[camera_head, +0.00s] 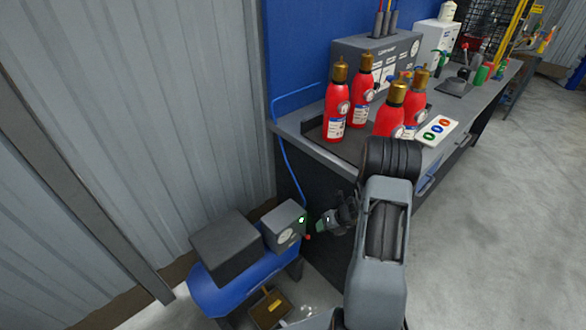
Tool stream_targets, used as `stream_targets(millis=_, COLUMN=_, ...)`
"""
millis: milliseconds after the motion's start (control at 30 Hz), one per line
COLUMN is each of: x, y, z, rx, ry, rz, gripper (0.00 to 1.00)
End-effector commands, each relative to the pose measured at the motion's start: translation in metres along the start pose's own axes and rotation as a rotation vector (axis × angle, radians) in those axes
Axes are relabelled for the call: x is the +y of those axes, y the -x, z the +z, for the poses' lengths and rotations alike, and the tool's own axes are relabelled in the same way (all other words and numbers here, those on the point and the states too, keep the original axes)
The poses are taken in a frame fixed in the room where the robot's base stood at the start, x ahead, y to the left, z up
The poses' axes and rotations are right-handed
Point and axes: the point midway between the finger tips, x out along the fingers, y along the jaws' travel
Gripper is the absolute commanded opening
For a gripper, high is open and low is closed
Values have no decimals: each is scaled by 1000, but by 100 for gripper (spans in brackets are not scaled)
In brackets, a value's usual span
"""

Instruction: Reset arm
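My arm comes up from the bottom right of the head view, bends at a dark joint and reaches down to the left. My gripper (333,219) is at its end, low in front of the workbench and just right of a small grey box with a dial (285,228). A small greenish shape shows at the fingertips, but I cannot tell whether it is held or lies behind them. The fingers are too small and dark to tell open from shut.
Several red extinguishers (337,102) stand on the workbench (313,147), beside a grey panel unit (372,62) and a white card with coloured rings (436,131). A dark box (226,247) rests on a blue stand (210,298) by the corrugated wall. The floor at right is clear.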

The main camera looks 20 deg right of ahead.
Motion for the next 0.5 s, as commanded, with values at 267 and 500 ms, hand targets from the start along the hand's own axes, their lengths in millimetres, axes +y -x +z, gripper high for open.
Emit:
stream_targets(millis=267, x=2, y=0, z=0, rx=2, ry=108, rz=9, gripper=47)
stream_targets(millis=500, x=23, y=9, z=-37, rx=116, ry=684, rz=127, gripper=47)
